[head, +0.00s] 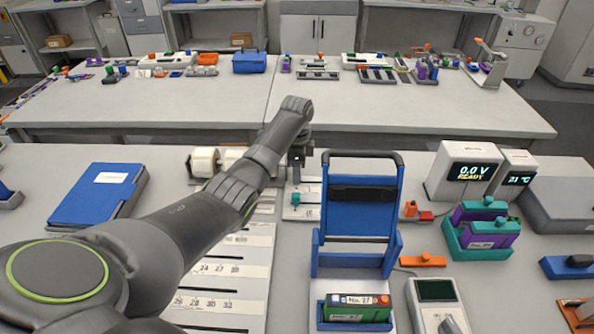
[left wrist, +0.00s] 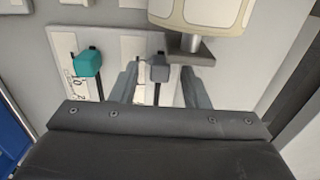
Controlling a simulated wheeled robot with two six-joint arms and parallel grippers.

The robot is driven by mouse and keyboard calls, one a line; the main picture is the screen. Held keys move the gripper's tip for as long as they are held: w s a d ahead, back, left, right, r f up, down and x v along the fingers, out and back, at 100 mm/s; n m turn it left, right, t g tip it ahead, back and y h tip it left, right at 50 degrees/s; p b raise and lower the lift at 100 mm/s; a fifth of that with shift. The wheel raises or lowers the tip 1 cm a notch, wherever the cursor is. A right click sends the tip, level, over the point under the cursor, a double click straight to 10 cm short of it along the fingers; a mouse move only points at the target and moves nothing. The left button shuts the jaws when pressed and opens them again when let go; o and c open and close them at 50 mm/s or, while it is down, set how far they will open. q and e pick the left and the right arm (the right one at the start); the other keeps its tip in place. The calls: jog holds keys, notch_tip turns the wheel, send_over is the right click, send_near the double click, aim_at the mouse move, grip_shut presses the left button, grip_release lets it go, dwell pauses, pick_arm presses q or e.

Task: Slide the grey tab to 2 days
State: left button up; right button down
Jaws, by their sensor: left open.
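The grey tab (left wrist: 157,70) stands on a slot beside a printed scale strip in the left wrist view. Its numbers are too hidden to read. A teal tab (left wrist: 88,63) stands on the neighbouring slot to its left; it also shows in the head view (head: 295,198). My left gripper (left wrist: 158,76) is open, one finger on each side of the grey tab; whether they touch it I cannot tell. In the head view my left gripper (head: 298,172) points down at the slider board (head: 305,212), and the grey tab is hidden there. My right gripper is out of view.
Cream rolls (head: 204,161) stand close by the left gripper. A blue frame (head: 360,222) with a battery pack (head: 357,309) stands to the right. A blue binder (head: 98,195) lies at left; a voltage display (head: 463,172) stands at right.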

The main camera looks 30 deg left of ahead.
pick_arm(q)
jog(key=shift+f, duration=0.45)
jog(key=shift+c, duration=0.3)
grip_shut()
jog(key=w+d, duration=0.1)
jog(key=d, duration=0.1)
jog(key=w+d+b, duration=0.1)
jog(key=d, duration=0.1)
jog(key=w+d, duration=0.1)
jog(key=d, duration=0.2)
jog(key=shift+w+b, duration=0.2)
jog(key=shift+b, duration=0.1)
jog(key=shift+a, duration=0.15)
jog(key=shift+s+a, duration=0.1)
jog(key=shift+o, duration=0.3)
grip_release()
